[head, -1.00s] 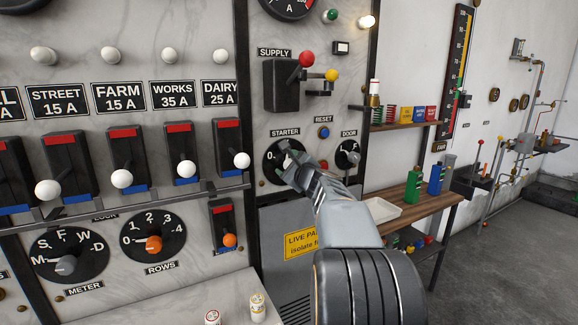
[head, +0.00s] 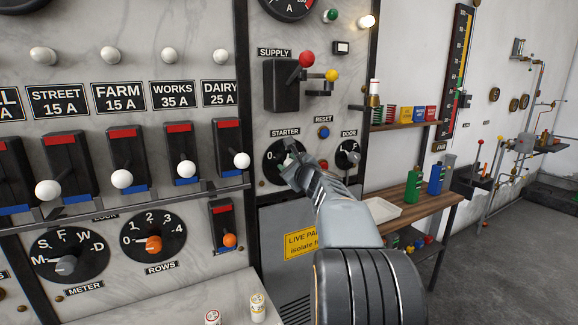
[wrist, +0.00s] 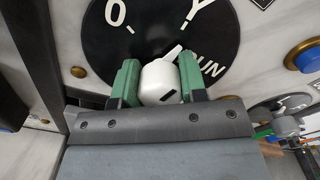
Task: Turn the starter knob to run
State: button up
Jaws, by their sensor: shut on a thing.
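The starter knob (wrist: 160,82) is white with a narrow pointer and stands on a round black dial (wrist: 112,52) in the wrist view. The dial carries the marks 0, Y and RUN. The pointer slants up and right, its tip beside the start of RUN and below Y. My gripper (wrist: 159,65) has a green finger on each side of the knob and is shut on it. In the head view, my gripper (head: 288,166) covers much of the starter dial (head: 274,151), and the knob is mostly hidden.
A blue reset button (head: 323,132) and the door knob (head: 348,152) sit close right of the dial. The supply switch (head: 283,87) is above. A dairy lever with a white ball (head: 242,160) juts out at left. A wooden bench (head: 415,210) stands at right.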

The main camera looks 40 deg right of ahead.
jog(key=m+p, duration=0.1)
jog(key=m, duration=0.4)
jog(key=shift+r, duration=0.1)
jog(key=shift+d+m+p, duration=0.1)
jog(key=shift+m+p, duration=0.65)
jog(key=shift+m, duration=1.75)
jog(key=o, duration=0.9)
jog(key=shift+o, duration=0.2)
jog(key=shift+s, duration=0.1)
jog(key=s+a+b, duration=0.1)
jog(key=s+a, duration=0.1)
jog(key=s, duration=1.1)
jog(key=shift+s, duration=0.25)
